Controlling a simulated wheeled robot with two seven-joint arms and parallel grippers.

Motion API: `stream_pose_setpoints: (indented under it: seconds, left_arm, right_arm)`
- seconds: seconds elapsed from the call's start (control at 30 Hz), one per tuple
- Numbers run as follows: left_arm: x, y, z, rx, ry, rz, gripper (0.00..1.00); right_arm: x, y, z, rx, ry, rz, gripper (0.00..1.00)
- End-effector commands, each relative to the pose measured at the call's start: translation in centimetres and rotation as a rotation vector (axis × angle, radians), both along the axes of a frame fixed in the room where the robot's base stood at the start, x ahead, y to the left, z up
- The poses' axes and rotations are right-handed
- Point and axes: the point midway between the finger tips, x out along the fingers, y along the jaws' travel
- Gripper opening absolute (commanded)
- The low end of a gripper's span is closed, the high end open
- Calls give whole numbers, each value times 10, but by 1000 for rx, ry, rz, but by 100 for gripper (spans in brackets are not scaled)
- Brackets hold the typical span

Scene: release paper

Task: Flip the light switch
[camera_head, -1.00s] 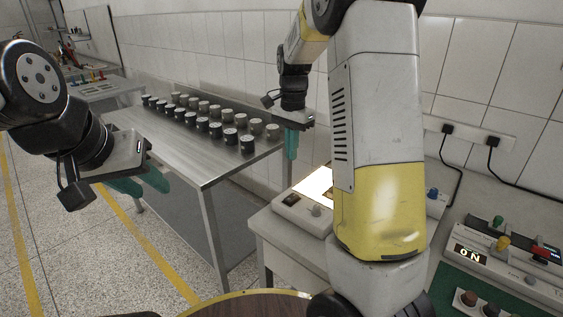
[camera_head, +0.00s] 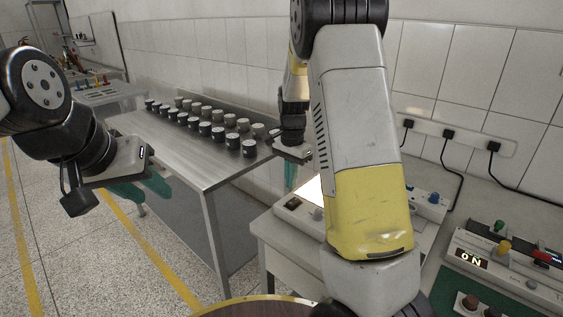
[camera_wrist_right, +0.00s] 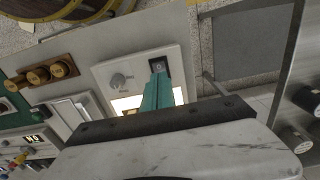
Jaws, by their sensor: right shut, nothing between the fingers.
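The light switch (camera_head: 293,203) is a small dark rocker on the near left corner of a pale light box (camera_head: 308,222); it also shows in the right wrist view (camera_wrist_right: 158,64). The box's panel (camera_head: 313,188) glows bright white. My right gripper (camera_head: 290,178) is low behind the box's left side in the head view, its fingers largely seen edge-on. In the right wrist view the teal fingers (camera_wrist_right: 160,78) are together and empty, their tips overlapping the switch's lower edge; contact cannot be told. A grey knob (camera_wrist_right: 119,80) sits beside it. My left gripper (camera_head: 145,189) is open and empty, away from the box.
A metal table (camera_head: 180,160) with rows of dark-sided cans (camera_head: 204,128) stands left of the box. Plugs and cables (camera_head: 447,134) line the wall. My right arm covers part of the box.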

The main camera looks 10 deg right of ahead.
Motion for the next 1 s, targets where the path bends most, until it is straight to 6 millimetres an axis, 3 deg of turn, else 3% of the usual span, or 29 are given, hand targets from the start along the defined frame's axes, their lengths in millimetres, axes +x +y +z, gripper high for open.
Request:
stream_pose_setpoints:
  seconds: [0.07,1.0]
  left_arm:
    - [0,0,0,0,0,0,36]
    - [0,0,0,0,0,0,36]
  right_arm:
    - [-1,0,-17,0,4,-1,0]
    - [10,-15,-1,0,-2,0,0]
